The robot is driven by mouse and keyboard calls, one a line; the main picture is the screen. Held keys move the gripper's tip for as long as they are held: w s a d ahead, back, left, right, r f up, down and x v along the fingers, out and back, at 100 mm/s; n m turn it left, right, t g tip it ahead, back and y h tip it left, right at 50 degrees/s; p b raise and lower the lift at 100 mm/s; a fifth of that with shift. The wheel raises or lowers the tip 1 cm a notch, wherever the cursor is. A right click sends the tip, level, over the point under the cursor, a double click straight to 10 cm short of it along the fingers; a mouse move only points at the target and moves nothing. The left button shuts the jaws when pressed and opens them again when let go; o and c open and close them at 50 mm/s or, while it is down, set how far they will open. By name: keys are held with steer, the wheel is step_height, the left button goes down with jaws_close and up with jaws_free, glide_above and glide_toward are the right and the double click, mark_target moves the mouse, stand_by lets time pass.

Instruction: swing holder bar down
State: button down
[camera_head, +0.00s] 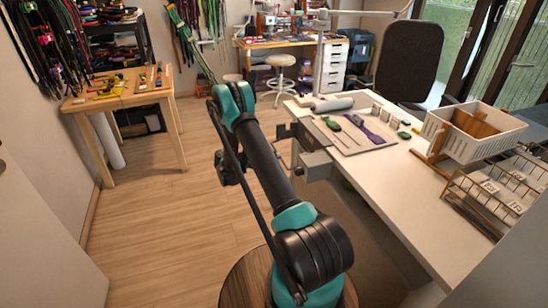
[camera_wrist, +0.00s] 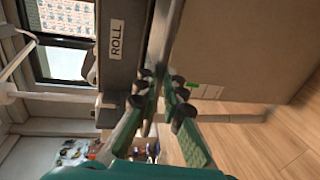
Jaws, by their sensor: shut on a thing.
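The holder bar (camera_wrist: 158,42) is a thin grey metal bar running down from the top edge in the wrist view. My gripper (camera_wrist: 164,88), with green fingers and black pads, is shut on it, one finger on each side. A grey block with a "ROLL" label (camera_wrist: 116,40) stands close to the left of the bar. In the head view, a grey metal holder (camera_head: 314,163) is fixed at the near-left edge of the white table. My forearm hides the gripper and most of the bar there.
The white table (camera_head: 400,182) carries a board with green and purple cords (camera_head: 355,133), a pale roll (camera_head: 332,103), a white basket (camera_head: 470,140) and a wire rack (camera_head: 497,190). A small wooden table (camera_head: 120,100) stands left. The wooden floor between is clear.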

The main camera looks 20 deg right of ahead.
steer(key=shift+d, duration=0.25)
steer(key=c, duration=1.6)
jaws_free()
steer(key=shift+f, duration=0.1)
steer(key=shift+a, duration=0.1)
steer(key=a, duration=0.4)
steer(key=a+r, duration=0.1)
steer(key=a, duration=0.2)
steer(key=a+r, duration=0.1)
steer(key=a, duration=0.3)
steer(key=shift+s+a+r, duration=0.1)
steer(key=shift+s+a, duration=0.1)
steer(key=shift+a, duration=0.1)
